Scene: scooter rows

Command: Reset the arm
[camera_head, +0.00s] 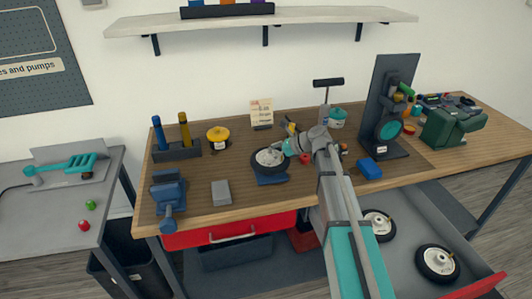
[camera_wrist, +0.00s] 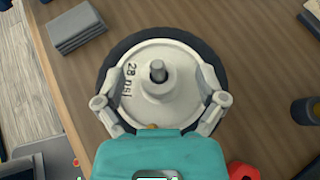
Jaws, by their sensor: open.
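My gripper (camera_wrist: 162,104) is open, its two grey fingers spread over the left and right sides of a white wheel hub with a black tyre. This wheel (camera_wrist: 160,58) is marked "28 psi" and has a short grey axle stub in its middle. In the head view the same wheel (camera_head: 264,163) lies on a dark blue stand (camera_head: 271,180) on the workbench. My gripper (camera_head: 277,153) is right at the wheel, at the end of my arm, which reaches in from the bottom. I cannot tell whether the fingers touch the hub.
A grey block (camera_head: 221,193) and a blue vise (camera_head: 169,198) stand left on the workbench (camera_head: 225,168). A yellow tape roll (camera_head: 218,137) is behind. A black upright stand (camera_head: 388,110) and blue box (camera_head: 370,169) are at right. Two wheels lie in an open drawer (camera_head: 405,240).

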